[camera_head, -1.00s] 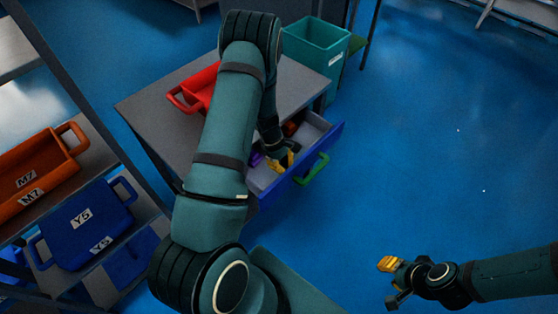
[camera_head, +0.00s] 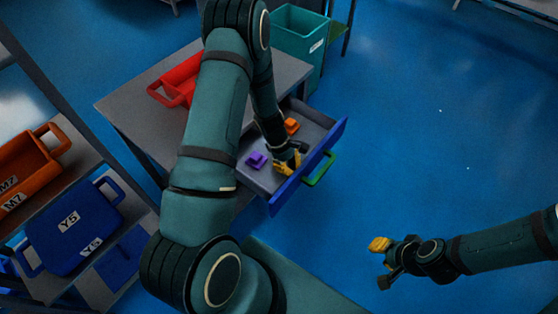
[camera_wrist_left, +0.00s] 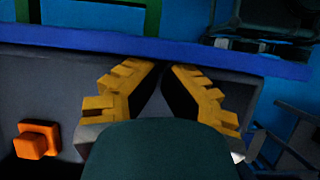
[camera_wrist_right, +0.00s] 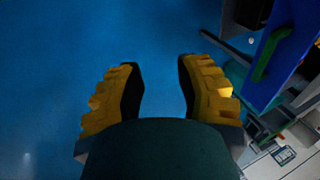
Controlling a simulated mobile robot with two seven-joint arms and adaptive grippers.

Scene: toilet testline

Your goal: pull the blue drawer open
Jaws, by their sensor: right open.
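The blue drawer's front panel (camera_head: 310,168) stands well out from the grey table (camera_head: 140,108), and its grey tray is exposed. A green handle (camera_head: 320,169) is on the outer side of the panel. My left gripper (camera_head: 290,160) reaches down into the tray beside the inner side of the panel. In the left wrist view its fingertips (camera_wrist_left: 166,68) are close together by the blue panel (camera_wrist_left: 230,58), with a narrow gap and nothing seen between them. Contact with the panel is unclear. My right gripper (camera_head: 380,262) is open and empty over the floor, apart from the drawer.
A purple block (camera_head: 256,160) and an orange block (camera_head: 291,126) lie in the drawer. A red bin (camera_head: 178,80) is on the table. A teal bin (camera_head: 300,42) stands behind. A shelf at left holds orange and blue bins (camera_head: 72,232). Floor at right is clear.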

